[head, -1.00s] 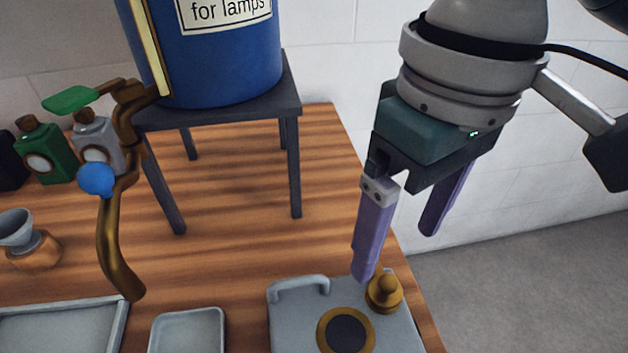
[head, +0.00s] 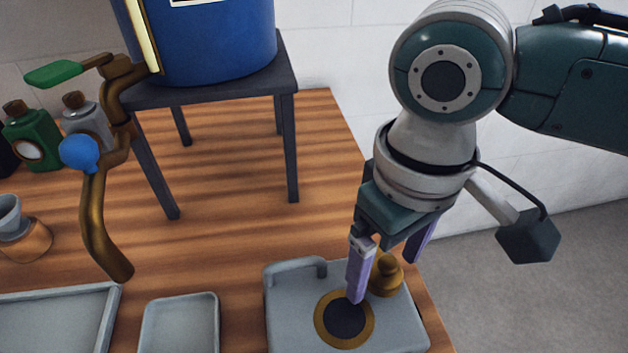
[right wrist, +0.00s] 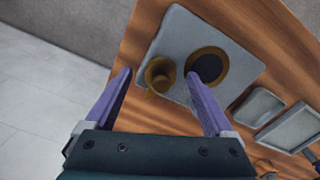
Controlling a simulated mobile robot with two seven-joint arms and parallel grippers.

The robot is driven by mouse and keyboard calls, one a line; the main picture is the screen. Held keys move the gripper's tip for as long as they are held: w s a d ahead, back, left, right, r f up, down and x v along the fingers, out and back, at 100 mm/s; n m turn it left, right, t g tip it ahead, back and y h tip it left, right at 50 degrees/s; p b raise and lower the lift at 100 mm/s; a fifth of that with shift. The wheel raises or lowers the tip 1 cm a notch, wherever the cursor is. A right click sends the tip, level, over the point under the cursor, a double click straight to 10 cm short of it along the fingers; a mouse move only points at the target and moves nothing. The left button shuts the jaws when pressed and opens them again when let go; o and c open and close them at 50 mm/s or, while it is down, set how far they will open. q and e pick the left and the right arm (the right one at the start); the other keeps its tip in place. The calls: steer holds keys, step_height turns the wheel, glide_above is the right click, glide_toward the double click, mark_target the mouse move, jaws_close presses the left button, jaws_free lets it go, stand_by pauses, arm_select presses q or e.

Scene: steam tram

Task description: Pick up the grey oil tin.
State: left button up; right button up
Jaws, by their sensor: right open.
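A grey tin (head: 92,124) with a brown stopper stands at the far left of the wooden table in the head view, beside a green tin (head: 36,138). The blue ball of a brass tap hides part of its lower front. My right gripper (head: 384,279) is far to its right, pointing down, open and empty. Its purple fingers are on either side of a brass knob (head: 386,274) on a flat grey plate; the knob also shows between them in the right wrist view (right wrist: 159,76). I cannot tell whether they touch it. My left gripper is not in view.
The grey plate (head: 285,315) has a handle and a brass-ringed dark disc (head: 345,319). A blue drum (head: 215,45) on a dark stand (head: 291,150) with a brass tap (head: 95,225) rises between the grey tin and my arm. Shallow trays (head: 180,325) lie in front.

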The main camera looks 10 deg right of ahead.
jaws_close()
stand_by(0.6)
stand_by(0.8)
